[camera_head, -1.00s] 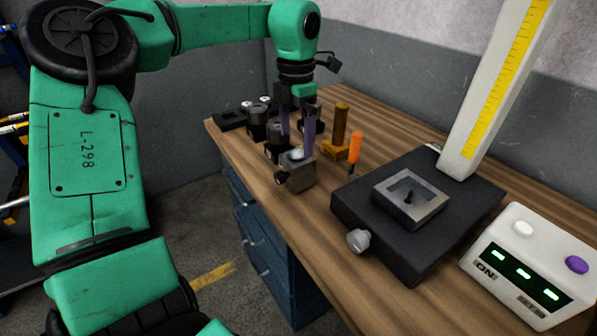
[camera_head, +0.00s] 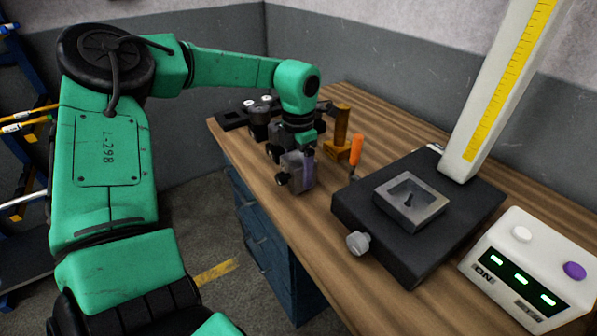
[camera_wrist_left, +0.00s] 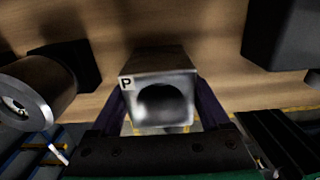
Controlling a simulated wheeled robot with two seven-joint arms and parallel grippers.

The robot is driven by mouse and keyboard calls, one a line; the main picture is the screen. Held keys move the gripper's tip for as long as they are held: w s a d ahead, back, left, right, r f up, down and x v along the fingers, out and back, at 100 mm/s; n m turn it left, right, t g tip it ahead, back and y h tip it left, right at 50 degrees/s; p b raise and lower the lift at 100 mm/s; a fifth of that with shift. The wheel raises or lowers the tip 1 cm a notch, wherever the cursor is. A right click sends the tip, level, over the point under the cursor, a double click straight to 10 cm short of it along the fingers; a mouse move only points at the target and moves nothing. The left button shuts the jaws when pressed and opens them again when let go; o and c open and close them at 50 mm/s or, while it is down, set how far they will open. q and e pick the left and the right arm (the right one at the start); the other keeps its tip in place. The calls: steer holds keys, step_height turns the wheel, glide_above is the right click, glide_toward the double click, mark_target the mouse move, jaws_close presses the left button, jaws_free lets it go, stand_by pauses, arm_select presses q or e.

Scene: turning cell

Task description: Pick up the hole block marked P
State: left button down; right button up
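The hole block marked P (camera_wrist_left: 160,101) is a grey metal block with a round bore and a P label at the upper left of its face. In the head view the block (camera_head: 296,180) stands on the bench near its left edge. My left gripper (camera_wrist_left: 162,112) is lowered over it, with one purple finger on each side. In the head view the left gripper (camera_head: 301,165) comes down from above and hides part of the block. I cannot tell whether the fingers touch its sides. My right gripper is not in view.
Several dark parts (camera_head: 257,113) stand behind the block. A yellow-brown bracket (camera_head: 341,128) and an orange-handled tool (camera_head: 355,150) are close to its right. A black stand (camera_head: 372,227) with a square metal piece (camera_head: 411,199) and a white display box (camera_head: 533,256) occupy the right.

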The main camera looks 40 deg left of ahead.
arm_select(q)
steer(key=shift+w+r, duration=0.1)
steer(key=shift+w, duration=0.05)
steer(key=shift+r, duration=0.1)
